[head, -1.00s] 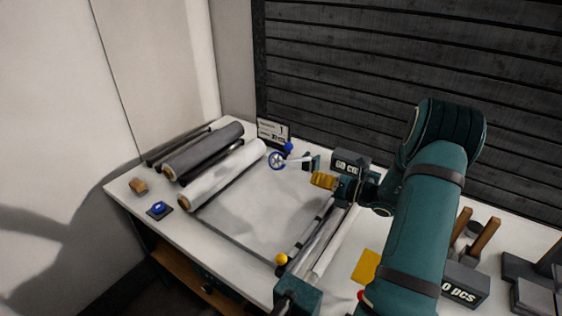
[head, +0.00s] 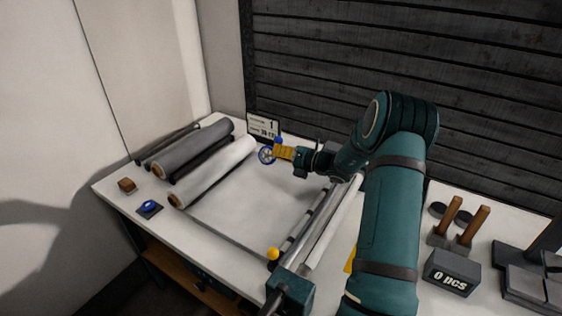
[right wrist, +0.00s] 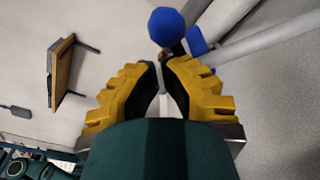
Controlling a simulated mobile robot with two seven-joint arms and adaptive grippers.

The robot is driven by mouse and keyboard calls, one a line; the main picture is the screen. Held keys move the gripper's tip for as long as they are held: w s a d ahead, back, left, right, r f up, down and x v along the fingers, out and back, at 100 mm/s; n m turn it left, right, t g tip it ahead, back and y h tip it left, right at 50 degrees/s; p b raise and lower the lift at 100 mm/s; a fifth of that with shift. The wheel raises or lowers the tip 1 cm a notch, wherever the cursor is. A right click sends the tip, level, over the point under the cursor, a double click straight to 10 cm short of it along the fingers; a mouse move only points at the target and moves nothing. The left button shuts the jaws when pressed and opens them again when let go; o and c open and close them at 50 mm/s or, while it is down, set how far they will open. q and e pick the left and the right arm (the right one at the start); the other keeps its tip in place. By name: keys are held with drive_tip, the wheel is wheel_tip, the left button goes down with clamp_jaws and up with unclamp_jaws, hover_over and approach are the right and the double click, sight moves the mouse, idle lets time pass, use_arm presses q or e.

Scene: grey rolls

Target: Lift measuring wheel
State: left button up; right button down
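The blue knob (right wrist: 166,26) is just beyond the tips. My left gripper is not in view.
Grey and white rolls (head: 222,165) lie on the left of the bench. A counter sign (head: 263,127) stands behind the wheel. A long metal rail (head: 318,232) crosses at the right. A yellow ball (head: 273,253) stands near the front. The pale sheet (head: 245,205) between is clear.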

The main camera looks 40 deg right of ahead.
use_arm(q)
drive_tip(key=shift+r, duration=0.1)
use_arm(e)
drive_tip(key=shift+d+r, duration=0.1)
drive_tip(key=shift+r, duration=0.05)
use_arm(q)
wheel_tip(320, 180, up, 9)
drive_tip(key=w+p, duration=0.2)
drive_tip(key=p, duration=0.7)
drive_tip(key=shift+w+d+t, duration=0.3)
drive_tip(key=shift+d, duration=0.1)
use_arm(e)
drive_tip(key=w+d+r+m, duration=0.2)
drive_tip(key=d+r+m, duration=0.1)
drive_tip(key=d+r, duration=0.3)
drive_tip(key=shift+d+r, duration=0.35)
drive_tip(key=shift+r, duration=0.05)
drive_tip(key=shift+a, duration=0.1)
